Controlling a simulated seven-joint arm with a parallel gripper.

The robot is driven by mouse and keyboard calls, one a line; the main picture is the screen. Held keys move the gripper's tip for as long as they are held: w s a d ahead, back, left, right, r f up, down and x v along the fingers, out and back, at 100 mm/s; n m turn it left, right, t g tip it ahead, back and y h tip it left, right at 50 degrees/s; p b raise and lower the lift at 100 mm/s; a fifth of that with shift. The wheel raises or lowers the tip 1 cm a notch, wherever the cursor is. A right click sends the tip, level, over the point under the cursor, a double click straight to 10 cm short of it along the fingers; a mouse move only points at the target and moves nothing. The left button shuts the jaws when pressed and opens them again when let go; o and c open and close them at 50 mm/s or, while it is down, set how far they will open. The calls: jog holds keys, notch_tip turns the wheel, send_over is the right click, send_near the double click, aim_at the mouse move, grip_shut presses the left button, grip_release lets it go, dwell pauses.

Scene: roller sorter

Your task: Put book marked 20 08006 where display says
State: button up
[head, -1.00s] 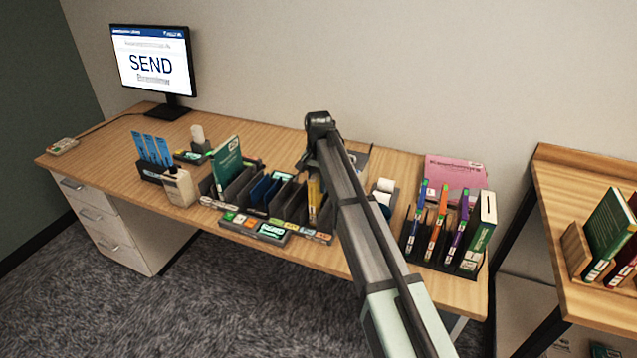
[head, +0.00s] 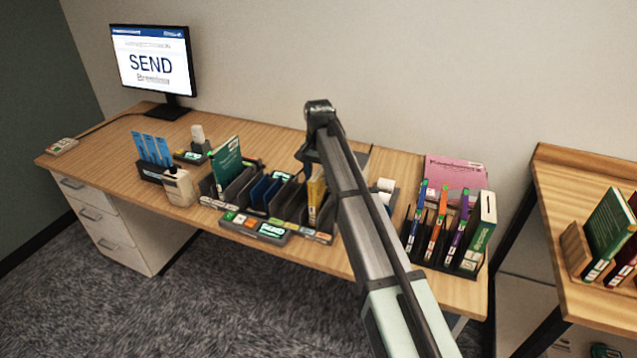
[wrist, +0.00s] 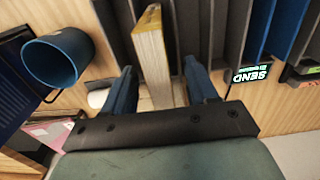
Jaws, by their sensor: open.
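A yellow-covered book (head: 316,196) stands upright in a slot of the dark sorter (head: 243,222); its marking cannot be read. In the wrist view the book (wrist: 150,50) shows its pale page edge between my gripper's (wrist: 160,68) two blue fingers, which are open and apart, with a gap on each side. In the head view the arm hides most of the gripper. The monitor (head: 152,62) reads SEND in large letters, with smaller text too fine to read. A small lit sign (head: 272,230) on the sorter's front also reads SEND.
A green book (head: 227,160) stands in the sorter's left part. A rack (head: 425,250) of several books stands to the right, with a pink sheet (head: 455,172) behind. A blue mug (wrist: 60,58) is beside the gripper.

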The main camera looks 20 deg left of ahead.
notch_tip(320, 180, up, 10)
jog(key=shift+r, duration=0.2)
dwell(0.5)
